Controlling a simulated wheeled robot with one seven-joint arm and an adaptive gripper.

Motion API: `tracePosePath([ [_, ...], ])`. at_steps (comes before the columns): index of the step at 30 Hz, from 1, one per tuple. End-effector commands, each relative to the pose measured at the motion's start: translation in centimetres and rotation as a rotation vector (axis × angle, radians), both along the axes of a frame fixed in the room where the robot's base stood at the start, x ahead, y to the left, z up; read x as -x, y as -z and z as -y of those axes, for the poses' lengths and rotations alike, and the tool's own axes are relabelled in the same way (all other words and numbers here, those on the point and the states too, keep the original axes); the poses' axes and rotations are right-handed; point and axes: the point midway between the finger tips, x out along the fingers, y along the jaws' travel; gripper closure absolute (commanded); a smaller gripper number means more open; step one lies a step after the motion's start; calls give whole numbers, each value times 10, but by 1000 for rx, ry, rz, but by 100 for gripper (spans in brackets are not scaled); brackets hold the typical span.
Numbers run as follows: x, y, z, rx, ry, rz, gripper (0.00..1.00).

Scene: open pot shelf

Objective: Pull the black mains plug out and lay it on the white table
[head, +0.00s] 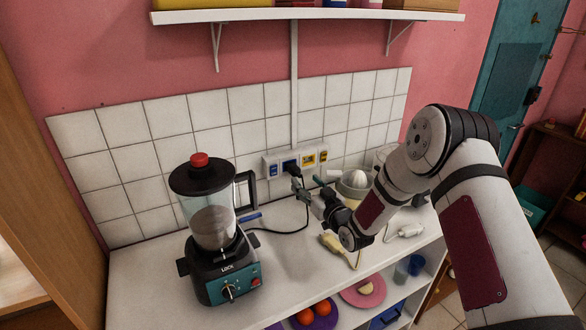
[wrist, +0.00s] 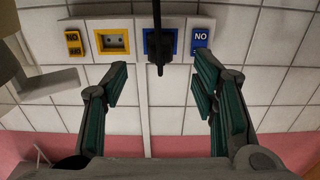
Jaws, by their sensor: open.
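The black mains plug (head: 291,167) sits in a socket of the wall panel, and its cable runs down to the white table (head: 285,258) and across to the blender. In the wrist view the plug (wrist: 158,48) is in a blue-framed socket, with the cable rising out at the top of the picture. My gripper (head: 303,188) is in front of the panel in the head view. In the wrist view my gripper (wrist: 157,82) is open, its green-padded fingers on either side of the plug's line with clear gaps. I see no contact with the plug.
A blender (head: 213,230) stands on the table at the left. A citrus juicer (head: 355,184) is behind my arm, and a yellowish tool (head: 338,248) lies near the front. A yellow socket (wrist: 112,41) and NO labels flank the plug. A shelf (head: 310,14) hangs above.

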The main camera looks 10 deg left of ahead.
Motion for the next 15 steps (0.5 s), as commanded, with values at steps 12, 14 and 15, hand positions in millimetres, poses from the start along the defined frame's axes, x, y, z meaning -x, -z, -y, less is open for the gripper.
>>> tracePosePath([
  [12, -20, 2, -13, 0, -1, 1, 47],
  [14, -27, 2, -18, 1, -1, 3, 47],
  [15, -32, 2, -21, 1, -1, 3, 47],
])
